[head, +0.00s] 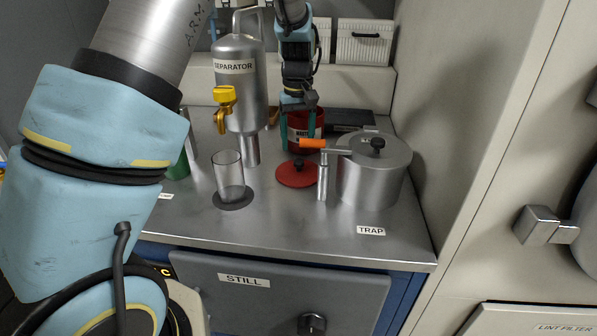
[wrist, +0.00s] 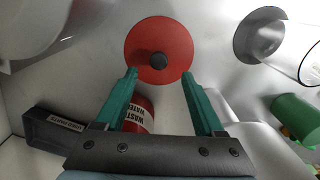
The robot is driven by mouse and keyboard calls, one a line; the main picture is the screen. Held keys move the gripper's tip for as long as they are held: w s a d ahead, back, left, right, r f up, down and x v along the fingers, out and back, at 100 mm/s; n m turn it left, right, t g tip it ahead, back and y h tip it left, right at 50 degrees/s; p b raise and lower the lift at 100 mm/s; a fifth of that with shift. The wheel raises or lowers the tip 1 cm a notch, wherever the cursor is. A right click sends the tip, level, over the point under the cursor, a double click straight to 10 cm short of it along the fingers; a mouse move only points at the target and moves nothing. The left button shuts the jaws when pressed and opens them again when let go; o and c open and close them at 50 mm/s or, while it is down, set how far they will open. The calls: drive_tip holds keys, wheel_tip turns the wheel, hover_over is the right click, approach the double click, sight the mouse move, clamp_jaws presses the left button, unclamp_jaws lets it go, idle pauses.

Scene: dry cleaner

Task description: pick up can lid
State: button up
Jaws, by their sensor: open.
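The can lid (head: 290,178) is a flat red disc with a small black knob, lying on the steel counter; it also shows in the wrist view (wrist: 150,35), knob up. My gripper (head: 302,140) is open and empty, its teal fingers pointing down around the red can, behind the lid in the head view. In the wrist view the fingertips (wrist: 159,74) are spread on either side, just below the knob, and do not touch it. The red waste water can (wrist: 140,108) shows between the fingers, partly hidden by them.
A clear glass (head: 229,175) on a dark disc stands to the left, below the separator (head: 240,95). A dark tray (wrist: 55,130) lies beside the can.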

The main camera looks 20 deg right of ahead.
sight(299, 161)
drive_tip(key=shift+d+f+p, duration=0.1)
drive_tip(key=shift+f+p, duration=0.6)
drive_tip(key=shift+f, duration=2.05)
drive_tip(key=shift+c, duration=0.2)
clamp_jaws()
